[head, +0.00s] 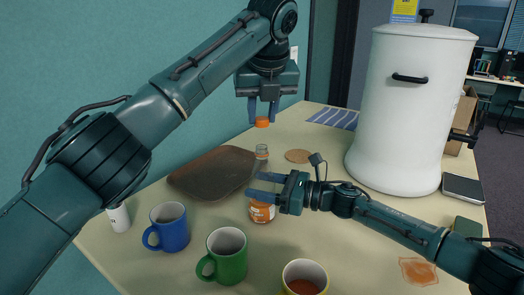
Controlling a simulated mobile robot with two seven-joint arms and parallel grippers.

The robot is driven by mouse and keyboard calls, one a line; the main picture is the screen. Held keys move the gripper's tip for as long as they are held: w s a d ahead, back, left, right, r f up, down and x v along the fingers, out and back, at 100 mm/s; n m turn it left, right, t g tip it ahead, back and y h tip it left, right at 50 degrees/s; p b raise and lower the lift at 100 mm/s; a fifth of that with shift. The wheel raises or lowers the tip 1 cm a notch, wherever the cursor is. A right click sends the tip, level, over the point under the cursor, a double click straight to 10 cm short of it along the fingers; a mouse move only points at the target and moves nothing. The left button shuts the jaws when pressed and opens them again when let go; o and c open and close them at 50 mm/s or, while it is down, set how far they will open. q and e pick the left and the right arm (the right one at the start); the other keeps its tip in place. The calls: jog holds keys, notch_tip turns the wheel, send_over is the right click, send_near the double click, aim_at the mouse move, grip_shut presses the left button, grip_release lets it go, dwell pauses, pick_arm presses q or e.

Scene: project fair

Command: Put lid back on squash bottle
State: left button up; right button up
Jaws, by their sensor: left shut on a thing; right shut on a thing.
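The squash bottle (262,210) stands upright on the table with an orange label and a clear, uncapped neck. My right gripper (262,188) comes in from the right and is shut on the bottle at its upper part, its blue fingers covering some of it. The orange lid (262,122) is between the fingertips of my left gripper (263,112), which points down and is shut on it. The lid is held above the bottle's open neck, with a clear gap between them.
A brown tray (190,178) lies left of the bottle. Blue (168,228), green (226,258) and yellow (304,275) mugs stand in front. A large white urn (405,110) stands at the back right. A cork coaster (298,156) and a striped cloth (335,119) lie behind.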

aim_at(263, 120)
pick_arm(q)
jog(key=shift+f, duration=1.4)
jog(key=shift+f, duration=0.15)
jog(key=shift+f, duration=0.75)
jog(key=shift+f, duration=0.6)
pick_arm(e)
grip_shut()
pick_arm(q)
jog(key=m+h, duration=0.1)
jog(key=m, duration=0.2)
jog(key=m+h, duration=0.1)
jog(key=m, duration=0.2)
jog(key=m+g+h, duration=0.1)
jog(key=m, duration=0.2)
jog(key=shift+w+a+m+h, duration=0.1)
jog(key=shift+a+m+h, duration=0.2)
jog(key=shift+m, duration=0.1)
